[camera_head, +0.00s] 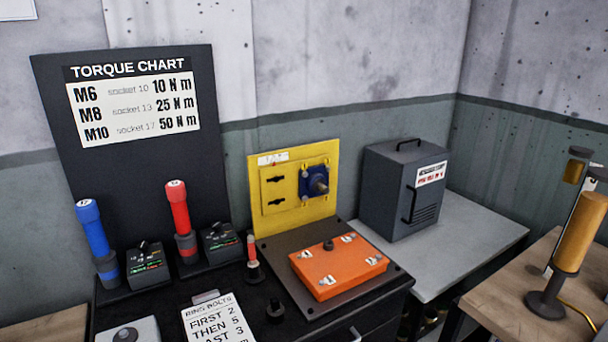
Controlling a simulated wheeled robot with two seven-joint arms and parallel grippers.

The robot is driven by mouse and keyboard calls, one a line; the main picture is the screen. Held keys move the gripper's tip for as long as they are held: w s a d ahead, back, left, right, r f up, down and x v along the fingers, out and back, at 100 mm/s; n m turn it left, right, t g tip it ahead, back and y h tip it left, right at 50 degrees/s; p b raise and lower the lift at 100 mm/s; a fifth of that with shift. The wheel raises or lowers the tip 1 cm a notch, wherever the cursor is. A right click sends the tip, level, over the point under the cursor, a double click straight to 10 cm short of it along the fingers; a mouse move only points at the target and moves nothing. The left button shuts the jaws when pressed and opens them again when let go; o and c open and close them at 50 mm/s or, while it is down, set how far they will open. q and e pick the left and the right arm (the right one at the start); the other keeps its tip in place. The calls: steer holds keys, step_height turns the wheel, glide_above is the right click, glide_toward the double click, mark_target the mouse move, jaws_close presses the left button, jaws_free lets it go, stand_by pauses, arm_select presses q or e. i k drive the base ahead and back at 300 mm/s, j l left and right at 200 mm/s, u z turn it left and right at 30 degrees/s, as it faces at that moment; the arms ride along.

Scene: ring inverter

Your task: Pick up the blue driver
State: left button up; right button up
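The blue driver (95,236) stands upright with a slight tilt at the left end of the dark bench, in front of the torque chart board. It has a white-marked top and a grey lower collar. A red driver (179,210) stands to its right, with a dark dial box (147,266) between them. Nothing is touching the blue driver from above. Neither of my grippers is in view.
A second dial box (221,243) is right of the red driver. A ring bolts note (217,320) lies in front. An orange-lidded box (338,266) and yellow panel (294,190) stand right. A grey cabinet (402,190) is farther right. A yellow cylinder (580,232) stands at the right edge.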

mark_target(86, 211)
steer(key=k+j, duration=0.2)
steer(key=k, duration=0.25)
steer(key=k+j, duration=0.2)
steer(key=k, duration=0.3)
steer(key=i+l, duration=0.15)
steer(key=i, duration=0.35)
